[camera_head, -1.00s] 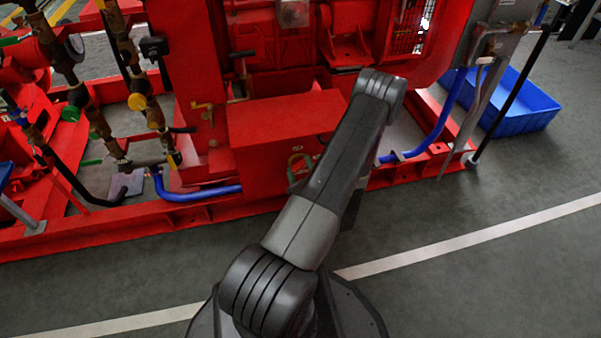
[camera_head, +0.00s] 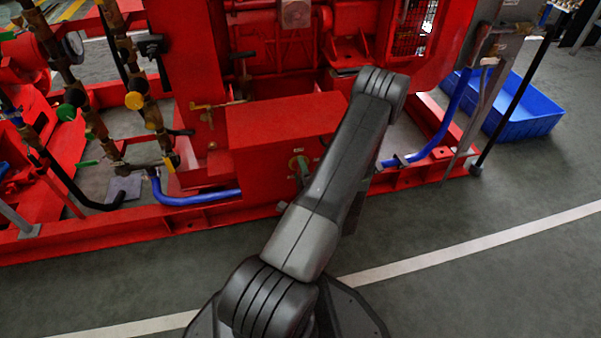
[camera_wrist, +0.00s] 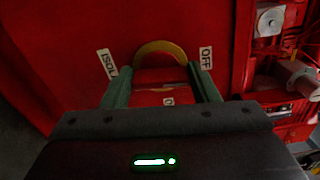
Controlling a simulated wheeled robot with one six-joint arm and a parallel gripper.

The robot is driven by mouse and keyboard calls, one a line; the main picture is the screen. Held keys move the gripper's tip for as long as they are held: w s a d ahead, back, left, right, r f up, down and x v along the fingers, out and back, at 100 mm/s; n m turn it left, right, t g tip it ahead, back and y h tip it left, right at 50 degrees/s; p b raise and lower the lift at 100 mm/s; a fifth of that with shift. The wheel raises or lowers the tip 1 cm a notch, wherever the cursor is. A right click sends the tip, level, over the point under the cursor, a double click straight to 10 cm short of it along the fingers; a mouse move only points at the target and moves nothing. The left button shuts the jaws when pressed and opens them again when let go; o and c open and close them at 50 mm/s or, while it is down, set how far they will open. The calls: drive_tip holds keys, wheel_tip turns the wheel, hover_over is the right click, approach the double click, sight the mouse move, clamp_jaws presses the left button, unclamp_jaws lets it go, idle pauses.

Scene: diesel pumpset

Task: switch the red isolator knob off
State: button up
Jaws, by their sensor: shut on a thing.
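The red isolator knob (camera_wrist: 163,77) sits in front of a yellow ring, whose upper arc shows in the wrist view. My gripper (camera_wrist: 160,70) has its two green fingers on either side of the knob and is shut on it. An "OFF" label is right of the ring and a label starting "ISOL" is left of it. A third label below is mostly hidden by the gripper. In the head view the isolator is on the front of the red box (camera_head: 280,120), partly behind my arm. The knob's exact angle is hard to tell.
The red pumpset frame stands around the box. Blue hoses (camera_head: 197,196) run along its base. Brass valves and pipes (camera_head: 140,100) stand at the left. A blue crate (camera_head: 520,115) is on the floor at the right. The grey floor in front is clear.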

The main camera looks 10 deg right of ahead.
drive_tip(key=shift+f+n, duration=0.1)
drive_tip(key=shift+n, duration=0.4)
drive_tip(key=o, duration=1)
